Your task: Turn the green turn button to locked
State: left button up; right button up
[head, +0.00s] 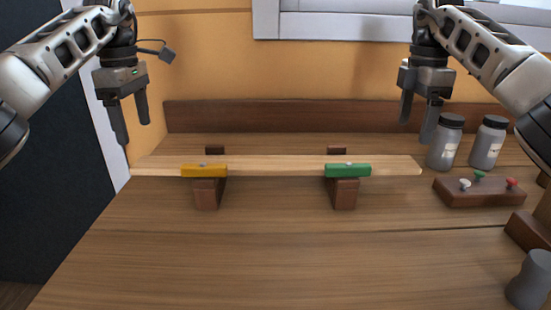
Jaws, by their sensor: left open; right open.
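The green turn button (348,170) lies across the front of the right wooden block (345,194), its long side running left to right along the pale plank (275,165). A yellow turn button (204,170) sits in the same crosswise way on the left block (207,194). My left gripper (133,124) is open and empty, above the plank's left end. My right gripper (419,124) is open and empty, above the plank's right end, up and to the right of the green button. Neither gripper touches anything.
Two grey jars with black lids (446,142) (488,142) stand just right of my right gripper. A brown block with several coloured knobs (479,191) lies before them. A grey cylinder (530,281) is at the front right. The front of the table (250,265) is clear.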

aim_at(348, 170)
jog(key=k, duration=1.5)
